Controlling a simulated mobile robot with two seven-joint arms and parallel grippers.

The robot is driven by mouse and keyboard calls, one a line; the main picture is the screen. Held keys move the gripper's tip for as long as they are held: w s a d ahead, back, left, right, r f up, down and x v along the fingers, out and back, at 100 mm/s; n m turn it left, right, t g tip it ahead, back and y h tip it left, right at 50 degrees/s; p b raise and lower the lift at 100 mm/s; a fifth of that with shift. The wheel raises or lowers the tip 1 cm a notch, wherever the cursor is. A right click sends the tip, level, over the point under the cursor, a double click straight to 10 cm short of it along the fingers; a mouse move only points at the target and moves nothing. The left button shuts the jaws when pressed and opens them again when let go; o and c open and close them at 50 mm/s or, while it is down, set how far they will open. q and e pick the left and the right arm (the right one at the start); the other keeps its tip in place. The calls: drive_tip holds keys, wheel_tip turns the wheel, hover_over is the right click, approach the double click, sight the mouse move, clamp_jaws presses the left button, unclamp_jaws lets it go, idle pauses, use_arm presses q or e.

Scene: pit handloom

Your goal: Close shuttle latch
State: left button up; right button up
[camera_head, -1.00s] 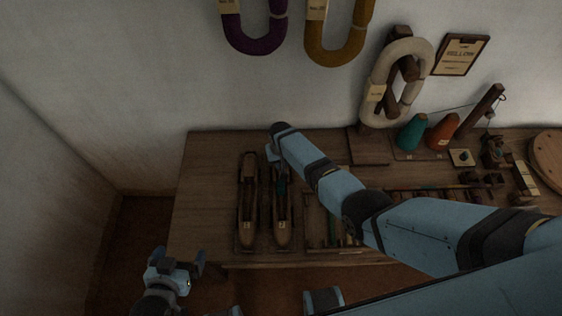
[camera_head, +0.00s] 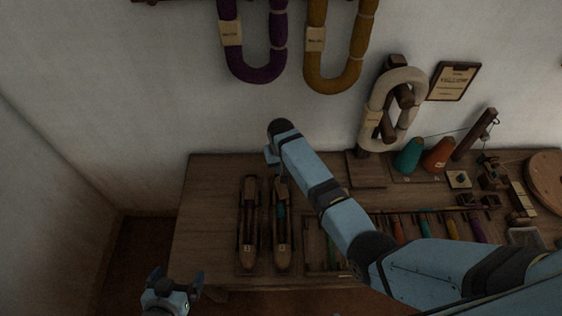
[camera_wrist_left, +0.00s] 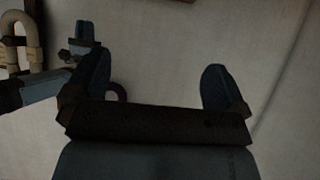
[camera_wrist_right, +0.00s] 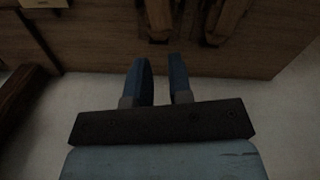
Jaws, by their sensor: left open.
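Two wooden boat-shaped shuttles lie side by side on the bench in the head view. The left shuttle (camera_head: 248,256) carries a label with 1; the right shuttle (camera_head: 282,258) carries a 2 and shows a teal bobbin (camera_head: 281,211). Their latches are too small to make out. My right arm reaches over the bench, its wrist above the far end of the right shuttle. In the right wrist view my right gripper (camera_wrist_right: 162,80) has its fingers a little apart, empty, short of the shuttle ends at the top. My left gripper (camera_head: 176,280) is open and empty, left of the bench front.
The bench (camera_head: 205,215) is bare left of the shuttles. A tray with coloured bobbins (camera_head: 425,224) lies to the right, partly behind my right arm. Teal (camera_head: 409,156) and orange (camera_head: 439,155) cones and a cream skein (camera_head: 379,105) stand farther back. The wall is close behind.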

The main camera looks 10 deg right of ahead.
drive_tip(key=shift+r, duration=0.75)
